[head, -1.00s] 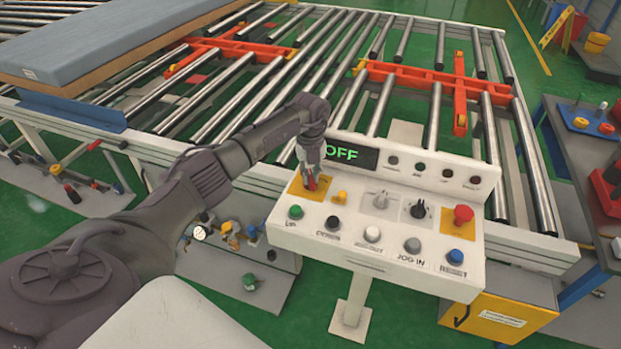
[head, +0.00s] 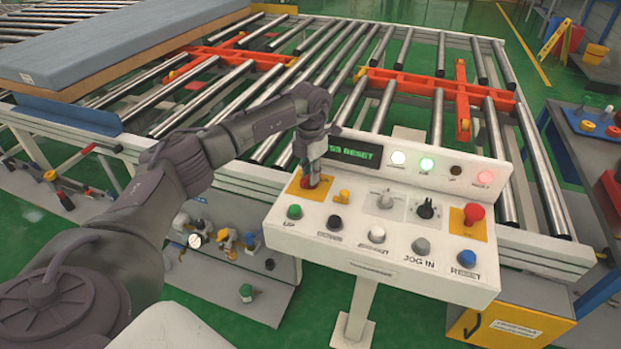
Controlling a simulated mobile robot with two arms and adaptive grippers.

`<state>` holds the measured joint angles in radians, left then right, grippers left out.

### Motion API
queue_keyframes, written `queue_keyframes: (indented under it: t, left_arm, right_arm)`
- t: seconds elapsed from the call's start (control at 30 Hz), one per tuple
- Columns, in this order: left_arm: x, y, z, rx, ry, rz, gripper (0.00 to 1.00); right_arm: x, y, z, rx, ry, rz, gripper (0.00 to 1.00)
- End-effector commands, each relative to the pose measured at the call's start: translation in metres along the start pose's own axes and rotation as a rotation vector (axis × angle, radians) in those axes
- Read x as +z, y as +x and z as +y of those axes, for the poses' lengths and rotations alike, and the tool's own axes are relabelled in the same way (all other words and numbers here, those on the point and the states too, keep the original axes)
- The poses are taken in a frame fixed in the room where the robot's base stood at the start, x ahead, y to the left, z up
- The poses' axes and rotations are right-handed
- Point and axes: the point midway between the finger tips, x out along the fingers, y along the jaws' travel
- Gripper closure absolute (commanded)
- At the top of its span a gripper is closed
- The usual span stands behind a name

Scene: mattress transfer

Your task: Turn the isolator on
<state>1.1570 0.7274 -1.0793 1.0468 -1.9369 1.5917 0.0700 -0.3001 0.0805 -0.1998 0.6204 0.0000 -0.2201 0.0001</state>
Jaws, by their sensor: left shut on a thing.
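The white control panel (head: 365,262) stands on a post in front of the roller conveyor. The isolator is a red handle (head: 309,183) on a yellow plate (head: 297,190) at the panel's upper left. My left gripper (head: 311,178) is shut on the red handle and covers most of it. The display (head: 353,152) reads what looks like "53 RESET" in green. My right gripper is not in view.
A red emergency-stop knob (head: 474,213) sits on a yellow plate at the panel's right. Buttons line the front, including green (head: 294,212) and blue (head: 467,258). A grey mattress (head: 120,38) lies on the conveyor at left.

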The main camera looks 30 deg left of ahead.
Motion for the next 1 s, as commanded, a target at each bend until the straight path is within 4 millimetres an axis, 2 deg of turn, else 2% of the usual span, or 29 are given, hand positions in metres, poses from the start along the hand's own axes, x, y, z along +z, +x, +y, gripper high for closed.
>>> queue_keyframes:
  t: [0.2,0.5,1.0]
  left_arm:
    - [0.001,0.000,0.001,0.003,0.175,-0.006,1.00]
    - [0.002,-0.001,0.001,0.002,0.335,-0.007,1.00]
    - [0.002,-0.002,0.000,0.002,0.397,-0.007,1.00]
  right_arm:
    - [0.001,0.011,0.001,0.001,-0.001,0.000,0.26]
    - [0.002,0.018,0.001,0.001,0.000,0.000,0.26]
    - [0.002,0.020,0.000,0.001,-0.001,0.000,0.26]
